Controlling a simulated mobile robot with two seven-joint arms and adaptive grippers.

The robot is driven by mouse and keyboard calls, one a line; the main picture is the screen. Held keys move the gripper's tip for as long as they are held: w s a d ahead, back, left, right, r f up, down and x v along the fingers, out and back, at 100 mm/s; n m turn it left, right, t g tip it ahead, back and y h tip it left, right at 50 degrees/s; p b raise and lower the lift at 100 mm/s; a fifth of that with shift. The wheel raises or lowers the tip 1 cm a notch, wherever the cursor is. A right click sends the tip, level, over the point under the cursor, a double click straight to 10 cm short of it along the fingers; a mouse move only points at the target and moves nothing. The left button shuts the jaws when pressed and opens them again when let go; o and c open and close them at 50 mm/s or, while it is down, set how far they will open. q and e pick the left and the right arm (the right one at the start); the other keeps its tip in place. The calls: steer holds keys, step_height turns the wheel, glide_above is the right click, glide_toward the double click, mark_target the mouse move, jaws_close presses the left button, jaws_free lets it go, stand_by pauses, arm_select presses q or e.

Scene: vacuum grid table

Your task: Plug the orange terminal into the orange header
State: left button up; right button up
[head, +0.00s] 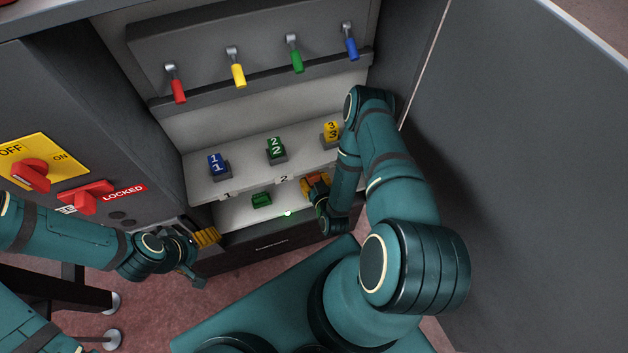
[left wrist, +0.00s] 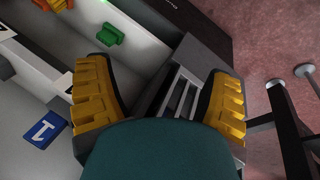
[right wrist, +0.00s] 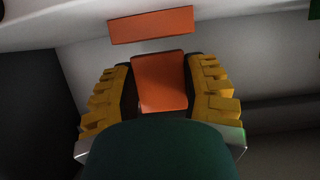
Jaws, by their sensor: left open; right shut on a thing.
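The orange terminal (right wrist: 162,82) is a block held between the yellow fingers of my right gripper (right wrist: 160,95), which is shut on it. The orange header (right wrist: 150,25) is a bar on the pale wall just beyond the terminal, with a visible gap between them in the right wrist view. In the head view my right gripper (head: 320,192) is low in the cabinet, under the shelf's right part, and partly hides the orange pieces (head: 313,182). My left gripper (left wrist: 162,95) is open and empty; it also shows at the cabinet's lower left in the head view (head: 205,238).
A green block (head: 261,200) sits left of my right gripper. Blue, green and yellow numbered blocks (head: 276,148) stand on the shelf above. Several coloured levers (head: 238,75) hang higher. Red switches (head: 88,196) are on the left panel. An open door (head: 530,150) is at right.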

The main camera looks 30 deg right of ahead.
steer(key=shift+f+b, duration=0.6)
steer(key=shift+f, duration=0.3)
steer(key=o, duration=1.1)
